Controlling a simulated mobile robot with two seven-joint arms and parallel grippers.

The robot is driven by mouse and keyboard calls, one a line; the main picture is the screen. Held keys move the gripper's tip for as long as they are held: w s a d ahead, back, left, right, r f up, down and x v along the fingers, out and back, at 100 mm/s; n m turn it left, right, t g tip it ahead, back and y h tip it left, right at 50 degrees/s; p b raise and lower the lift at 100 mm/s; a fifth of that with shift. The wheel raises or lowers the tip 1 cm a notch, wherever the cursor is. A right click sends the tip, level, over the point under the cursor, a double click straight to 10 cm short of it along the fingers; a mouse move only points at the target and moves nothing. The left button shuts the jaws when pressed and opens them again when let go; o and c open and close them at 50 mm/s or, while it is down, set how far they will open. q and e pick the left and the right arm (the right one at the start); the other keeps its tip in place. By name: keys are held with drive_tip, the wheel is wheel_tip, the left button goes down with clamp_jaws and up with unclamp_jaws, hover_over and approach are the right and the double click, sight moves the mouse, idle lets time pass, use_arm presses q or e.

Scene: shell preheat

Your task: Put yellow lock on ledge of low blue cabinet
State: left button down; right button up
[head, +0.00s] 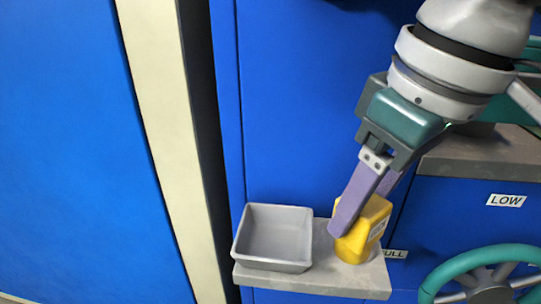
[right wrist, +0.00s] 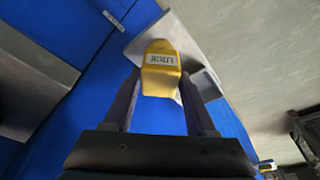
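The yellow lock (head: 356,249) is a small blocky piece with a rounded lower end and a pale label. It is at the grey ledge (head: 330,285) on the blue cabinet (head: 290,120), right of the grey tray. Its lower end looks to be at the ledge top; I cannot tell if it bears its weight there. My right gripper (head: 358,212) has its purple fingers on either side of the lock and looks shut on it. In the right wrist view the lock (right wrist: 159,72) sits between the fingertips, label facing the camera. My left gripper is not in view.
A grey open tray (head: 240,252) stands on the left of the ledge, close to the lock. A "LOW" label (head: 506,200) and a teal handwheel (head: 440,280) are at right. A "FULL" label (head: 396,254) is partly hidden. A cream post (head: 165,100) stands at left.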

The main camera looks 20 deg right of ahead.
drive_tip(key=o, duration=0.4)
drive_tip(key=shift+c, duration=0.2)
drive_tip(key=shift+r, duration=0.25)
drive_tip(key=p+v, duration=0.4)
drive_tip(key=v, duration=0.7)
drive_tip(key=shift+r+p, duration=0.35)
drive_tip(key=shift+r, duration=0.05)
drive_tip(key=shift+s, duration=0.1)
